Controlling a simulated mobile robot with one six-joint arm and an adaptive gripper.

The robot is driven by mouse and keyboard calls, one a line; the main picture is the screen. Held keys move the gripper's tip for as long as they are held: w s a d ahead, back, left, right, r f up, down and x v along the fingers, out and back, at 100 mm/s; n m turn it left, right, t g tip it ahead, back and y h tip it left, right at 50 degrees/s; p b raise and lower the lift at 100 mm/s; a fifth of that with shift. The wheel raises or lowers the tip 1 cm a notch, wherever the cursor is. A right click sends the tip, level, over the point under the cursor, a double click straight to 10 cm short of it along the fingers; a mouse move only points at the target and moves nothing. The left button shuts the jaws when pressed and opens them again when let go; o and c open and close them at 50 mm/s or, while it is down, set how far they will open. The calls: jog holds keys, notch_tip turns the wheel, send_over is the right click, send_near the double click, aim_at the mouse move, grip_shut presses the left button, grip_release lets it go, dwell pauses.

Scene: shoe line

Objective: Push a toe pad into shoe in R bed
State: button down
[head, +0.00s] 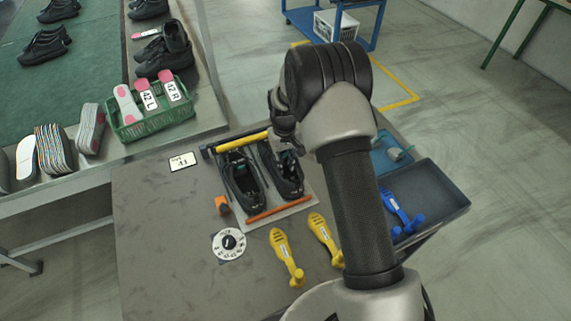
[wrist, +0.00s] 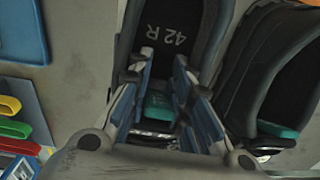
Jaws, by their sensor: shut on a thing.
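The R bed's black shoe (head: 287,178) stands beside the other black shoe (head: 242,183) in a fixture on the grey table. In the wrist view the shoe (wrist: 205,45) has an insole marked "42 R" (wrist: 165,35) in it. My gripper (wrist: 158,78) reaches into this shoe's opening, its blue-faced fingers shut on a teal toe pad (wrist: 158,105). The pad's far end and its contact with the shoe are hidden. Another teal pad (wrist: 278,130) shows in the other shoe. In the head view my gripper (head: 288,143) is over the right shoe, its fingers mostly hidden.
A yellow bar (head: 240,141) and an orange bar (head: 278,209) border the shoes. Yellow tools (head: 285,255), a white dial (head: 229,244) and an orange block (head: 222,206) lie nearby. A dark tray (head: 445,190) is at right. The table's left front is clear.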

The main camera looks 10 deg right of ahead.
jog(key=c, duration=1.4)
grip_release()
jog(key=shift+o, duration=0.2)
jog(key=shift+s+r, duration=0.1)
jog(key=shift+s, duration=0.1)
jog(key=shift+s+d+r+p, duration=0.1)
jog(key=shift+s+r+p, duration=0.15)
jog(key=shift+s, duration=0.2)
jog(key=shift+s+d+r+p, duration=0.1)
jog(key=shift+s+p, duration=0.1)
jog(key=shift+s, duration=0.2)
jog(key=shift+s+f, duration=0.15)
jog(key=shift+s+d+f+b, duration=0.1)
jog(key=shift+s+f+b, duration=0.25)
jog(key=shift+s+f, duration=0.35)
